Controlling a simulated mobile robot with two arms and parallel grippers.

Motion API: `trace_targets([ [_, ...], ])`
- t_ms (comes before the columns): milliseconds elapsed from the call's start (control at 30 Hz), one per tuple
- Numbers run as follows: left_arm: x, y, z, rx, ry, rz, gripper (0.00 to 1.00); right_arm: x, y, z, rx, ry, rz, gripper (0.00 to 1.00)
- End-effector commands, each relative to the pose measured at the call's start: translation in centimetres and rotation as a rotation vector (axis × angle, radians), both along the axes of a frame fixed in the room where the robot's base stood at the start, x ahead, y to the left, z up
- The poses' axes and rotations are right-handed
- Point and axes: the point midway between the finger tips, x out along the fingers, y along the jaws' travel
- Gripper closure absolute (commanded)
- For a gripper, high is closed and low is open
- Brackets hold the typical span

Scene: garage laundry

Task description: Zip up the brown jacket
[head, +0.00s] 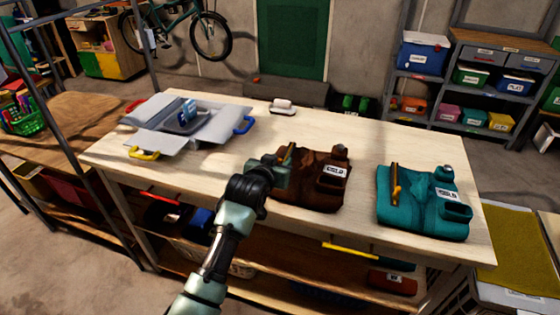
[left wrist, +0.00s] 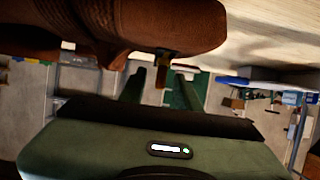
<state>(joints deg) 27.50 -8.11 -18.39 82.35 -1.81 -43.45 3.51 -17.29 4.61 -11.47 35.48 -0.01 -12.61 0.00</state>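The brown jacket (head: 308,191) lies folded on the pale wooden table, with a white label on its right part. My left gripper (head: 285,167) is at the jacket's left side and covers part of it. In the left wrist view the brown cloth (left wrist: 165,22) fills the top. A small brassy zipper pull (left wrist: 162,70) hangs from its edge. The two fingers of my left gripper (left wrist: 160,88) are apart, with the pull seen between them and no clear contact. My right gripper is not in view.
A teal jacket (head: 420,215) with a yellow zipper pull lies to the right on the table (head: 240,140). A grey open box (head: 165,115) with yellow, blue and red handles is at the left. A small white-topped object (head: 282,105) stands at the back edge.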

Motion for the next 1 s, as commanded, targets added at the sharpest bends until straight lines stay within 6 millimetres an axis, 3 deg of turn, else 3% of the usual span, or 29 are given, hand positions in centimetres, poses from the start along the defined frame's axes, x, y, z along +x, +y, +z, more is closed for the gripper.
trace_targets([
  [367, 0.58, -0.18, -0.26, 0.0, -0.001, 0.0, 0.67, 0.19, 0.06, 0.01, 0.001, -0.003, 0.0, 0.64],
  [500, 0.58, -0.18, -0.27, 0.0, 0.0, 0.0, 1.0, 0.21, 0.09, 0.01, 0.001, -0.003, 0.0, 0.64],
  [1000, 0.55, -0.18, -0.3, 0.0, 0.0, 0.0, 1.0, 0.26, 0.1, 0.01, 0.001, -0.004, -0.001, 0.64],
])
